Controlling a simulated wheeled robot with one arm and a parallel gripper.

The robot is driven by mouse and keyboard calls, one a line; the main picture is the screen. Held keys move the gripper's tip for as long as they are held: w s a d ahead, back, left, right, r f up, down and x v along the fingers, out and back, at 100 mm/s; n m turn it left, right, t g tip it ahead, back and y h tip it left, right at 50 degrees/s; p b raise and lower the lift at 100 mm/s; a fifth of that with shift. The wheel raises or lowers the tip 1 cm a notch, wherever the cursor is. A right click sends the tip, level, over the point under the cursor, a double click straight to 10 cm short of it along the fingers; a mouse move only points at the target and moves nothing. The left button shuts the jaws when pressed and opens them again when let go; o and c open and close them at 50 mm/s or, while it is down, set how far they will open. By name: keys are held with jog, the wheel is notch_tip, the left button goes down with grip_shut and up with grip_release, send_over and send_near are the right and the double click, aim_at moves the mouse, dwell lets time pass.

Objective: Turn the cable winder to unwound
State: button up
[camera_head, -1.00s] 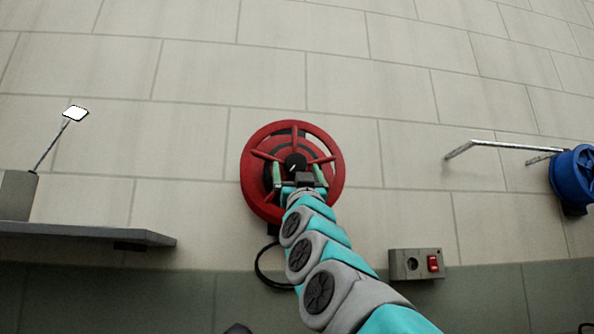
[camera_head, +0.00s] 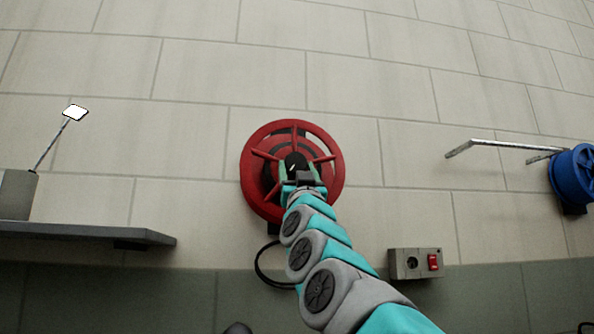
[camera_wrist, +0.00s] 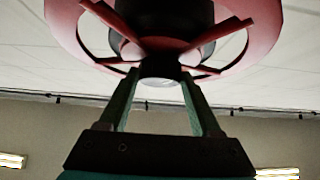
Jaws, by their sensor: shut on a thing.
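The cable winder (camera_head: 246,182) is a red spoked wheel mounted on the brick wall in the middle of the head view. A black hub sits at its centre. My gripper (camera_head: 297,165) is in front of the wheel and shut on this hub. In the wrist view the winder's red rim (camera_wrist: 262,30) and spokes fill the top, and my green fingers (camera_wrist: 160,82) close on both sides of the dark hub. My arm hides the lower right part of the wheel.
A black cable (camera_head: 260,270) loops below the winder. A grey socket box with a red switch (camera_head: 416,264) is on the wall to the lower right. A blue reel (camera_head: 576,177) and metal bar are at far right. A grey shelf (camera_head: 80,234) is at left.

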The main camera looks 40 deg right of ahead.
jog(key=shift+r+m+h+p, duration=0.2)
jog(key=shift+m+h+p, duration=0.2)
jog(key=shift+m+p, duration=0.2)
jog(key=shift+m+g+h+p, duration=0.35)
jog(key=shift+m+g+h, duration=0.05)
jog(key=m+g+h+p, duration=0.1)
jog(key=m+h, duration=0.1)
jog(key=shift+a+r+m+g+p, duration=0.15)
jog(key=shift+a+m+g+p, duration=0.05)
jog(key=shift+m+g+p, duration=0.2)
jog(key=m+g+h, duration=0.1)
jog(key=m+g+h+p, duration=0.1)
jog(key=m, duration=0.1)
jog(key=shift+w+a+h, duration=0.15)
jog(key=shift+h, duration=0.15)
jog(key=m+g+h, duration=0.1)
jog(key=m+g, duration=0.1)
jog(key=m+g+h, duration=0.1)
jog(key=m, duration=0.1)
jog(key=m+g, duration=0.2)
jog(key=m, duration=0.1)
jog(key=shift+w+a+g+h+p, duration=0.2)
jog(key=shift+a+g+h+p, duration=0.1)
jog(key=shift+h+p, duration=0.1)
jog(key=m+g, duration=0.3)
jog(key=m, duration=0.1)
jog(key=shift+a, duration=0.1)
jog(key=shift+m+g, duration=0.6)
jog(key=shift+m, duration=0.1)
jog(key=shift+r, duration=0.1)
